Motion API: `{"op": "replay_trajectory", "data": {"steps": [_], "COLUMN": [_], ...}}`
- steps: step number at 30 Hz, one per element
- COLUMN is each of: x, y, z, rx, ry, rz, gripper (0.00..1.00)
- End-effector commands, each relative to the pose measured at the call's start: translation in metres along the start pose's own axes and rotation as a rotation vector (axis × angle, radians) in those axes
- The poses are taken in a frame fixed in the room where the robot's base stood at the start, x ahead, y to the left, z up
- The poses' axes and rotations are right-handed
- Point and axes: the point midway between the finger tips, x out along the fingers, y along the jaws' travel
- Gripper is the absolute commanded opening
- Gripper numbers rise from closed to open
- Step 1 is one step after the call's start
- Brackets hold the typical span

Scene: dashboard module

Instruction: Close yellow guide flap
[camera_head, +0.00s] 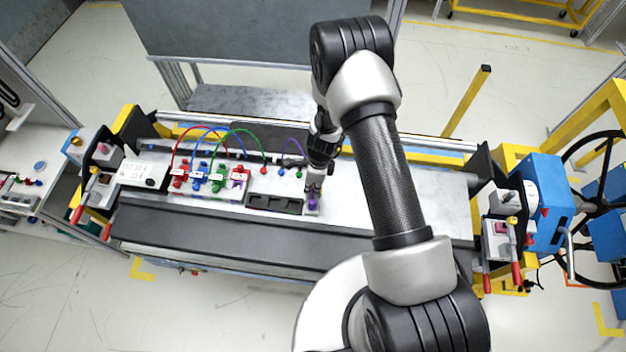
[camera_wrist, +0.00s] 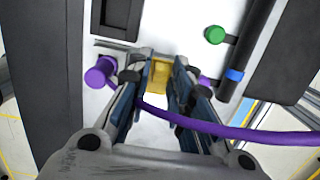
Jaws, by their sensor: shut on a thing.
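The yellow guide flap (camera_wrist: 160,72) shows in the wrist view between the blue-grey fingers of my gripper (camera_wrist: 157,80). My gripper is shut on it. In the head view my gripper (camera_head: 314,182) points down at the panel, and the flap is hidden there. A purple cable (camera_wrist: 225,129) crosses close by, over the right finger. A purple plug (camera_wrist: 100,73) sits just left of the fingers. The flap's hinge and exact angle are hidden by the fingers.
Red, blue and green cables (camera_head: 213,134) arch over a plug block left of my gripper. A black tray (camera_head: 274,203) with recesses lies beside it. A green knob (camera_wrist: 214,35) and a dark rod (camera_wrist: 245,50) are to the right in the wrist view. The panel farther right is clear.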

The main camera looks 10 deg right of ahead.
Motion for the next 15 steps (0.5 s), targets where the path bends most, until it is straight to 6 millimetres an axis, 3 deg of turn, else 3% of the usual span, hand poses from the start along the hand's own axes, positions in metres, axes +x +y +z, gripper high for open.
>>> {"op": "replay_trajectory", "data": {"steps": [12,13,15], "x": [0.0010,0.0010,0.0009], "y": [0.0007,0.0007,0.0007], "z": [-0.0004,-0.0004,-0.0004], "rx": [0.000,0.000,0.000], "ry": [0.003,0.003,0.003], "rz": [0.001,0.001,0.001], "gripper": [0.00,0.15,0.20]}}
